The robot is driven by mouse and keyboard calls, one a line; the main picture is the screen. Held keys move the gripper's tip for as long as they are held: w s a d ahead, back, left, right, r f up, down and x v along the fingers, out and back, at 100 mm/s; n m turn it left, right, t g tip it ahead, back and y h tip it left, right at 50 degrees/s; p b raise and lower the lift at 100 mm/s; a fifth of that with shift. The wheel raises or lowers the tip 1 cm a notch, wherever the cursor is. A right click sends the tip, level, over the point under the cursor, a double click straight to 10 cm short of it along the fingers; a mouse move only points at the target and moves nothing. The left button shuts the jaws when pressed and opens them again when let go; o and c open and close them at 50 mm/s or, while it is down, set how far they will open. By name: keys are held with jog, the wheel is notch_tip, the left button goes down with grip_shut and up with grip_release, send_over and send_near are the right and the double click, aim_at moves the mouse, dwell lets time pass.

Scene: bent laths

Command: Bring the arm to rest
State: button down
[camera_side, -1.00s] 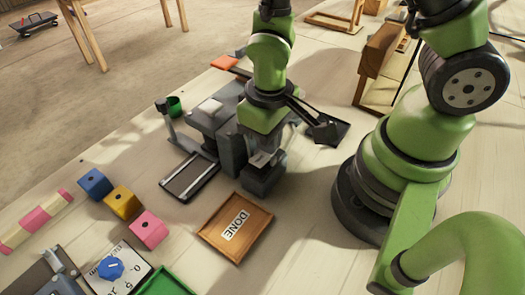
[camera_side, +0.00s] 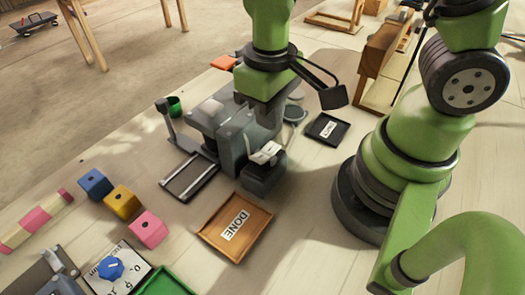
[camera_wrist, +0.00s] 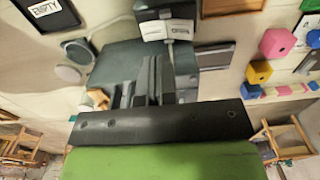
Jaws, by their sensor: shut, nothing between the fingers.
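My gripper (camera_side: 268,113) hangs above the grey machine (camera_side: 212,118) in the side view, pointing down. In the wrist view the dark fingers (camera_wrist: 150,82) are together with nothing between them. The machine's front block carries a white label (camera_side: 265,152), just below and apart from the gripper. The grey machine partly hides behind my gripper in the side view. No lath is in the gripper.
A wooden tray marked DONE (camera_side: 218,243) lies in front, bare. A black tray with a label (camera_side: 327,128) lies to the right; it reads EMPTY in the wrist view (camera_wrist: 62,18). Blue (camera_side: 95,183), yellow (camera_side: 122,203) and pink (camera_side: 148,231) blocks stand at left.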

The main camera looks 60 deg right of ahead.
jog(key=shift+r, duration=0.6)
